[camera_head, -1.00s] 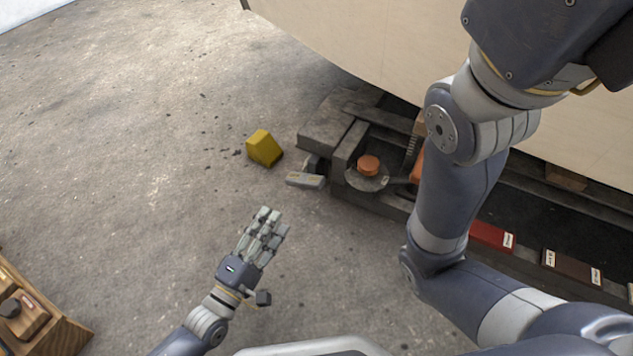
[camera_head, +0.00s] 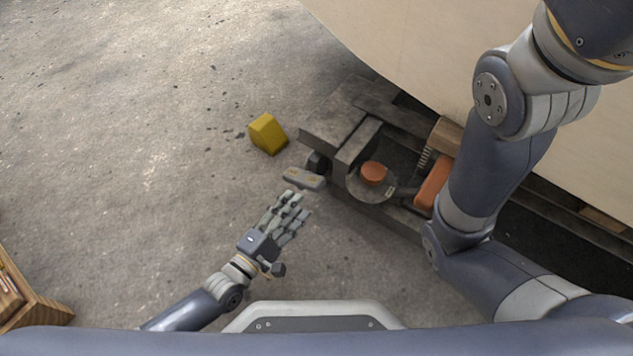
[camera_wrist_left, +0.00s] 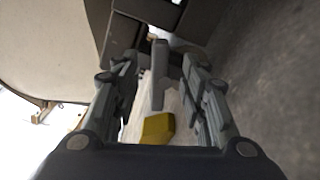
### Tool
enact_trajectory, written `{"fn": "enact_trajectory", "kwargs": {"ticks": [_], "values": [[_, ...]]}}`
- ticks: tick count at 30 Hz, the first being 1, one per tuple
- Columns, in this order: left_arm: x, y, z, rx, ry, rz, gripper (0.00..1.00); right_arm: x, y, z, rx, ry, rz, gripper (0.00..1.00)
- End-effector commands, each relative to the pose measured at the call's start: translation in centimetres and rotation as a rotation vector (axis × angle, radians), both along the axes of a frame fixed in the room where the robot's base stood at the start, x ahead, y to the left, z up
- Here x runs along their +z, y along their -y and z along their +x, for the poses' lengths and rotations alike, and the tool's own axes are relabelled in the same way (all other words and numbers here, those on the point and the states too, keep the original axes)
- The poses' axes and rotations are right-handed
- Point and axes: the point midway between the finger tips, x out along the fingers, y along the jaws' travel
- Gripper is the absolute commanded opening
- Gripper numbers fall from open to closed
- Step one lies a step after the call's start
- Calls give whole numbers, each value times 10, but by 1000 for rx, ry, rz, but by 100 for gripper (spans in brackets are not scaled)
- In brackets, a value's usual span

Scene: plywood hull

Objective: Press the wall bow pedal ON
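A small grey pedal-like bar (camera_head: 303,178) with light marks lies on the floor at the left end of a dark low frame. It is likely the pedal; I cannot read a label. My left gripper (camera_head: 290,205) is just short of it, with no clear contact. In the left wrist view the fingers (camera_wrist_left: 158,68) are apart, and a grey bar (camera_wrist_left: 157,90) shows in the gap between them, not gripped. An orange round button (camera_head: 373,172) and an orange lever-like part (camera_head: 434,183) sit on the frame to the right. My right gripper is outside the picture.
A yellow block (camera_head: 267,134) lies on the floor beyond the grey bar and also shows in the left wrist view (camera_wrist_left: 158,128). The pale plywood hull (camera_head: 420,60) rises behind the dark frame (camera_head: 340,125). A wooden box (camera_head: 28,300) stands at the lower left. Open concrete floor fills the left.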

Motion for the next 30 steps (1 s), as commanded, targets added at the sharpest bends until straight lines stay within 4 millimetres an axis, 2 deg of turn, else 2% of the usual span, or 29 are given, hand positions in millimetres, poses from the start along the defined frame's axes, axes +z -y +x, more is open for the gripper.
{"fn": "enact_trajectory", "kwargs": {"ticks": [1,3,12,18,26,30], "values": [[-3,7,9,0,5,-5,40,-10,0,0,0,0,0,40],[-4,15,21,1,4,-4,40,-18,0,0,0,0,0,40],[-2,44,60,0,3,-3,40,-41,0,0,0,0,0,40],[-1,50,69,0,1,-1,40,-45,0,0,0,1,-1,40],[0,51,69,0,0,0,40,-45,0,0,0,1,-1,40],[0,51,69,0,0,0,8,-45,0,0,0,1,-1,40]]}}
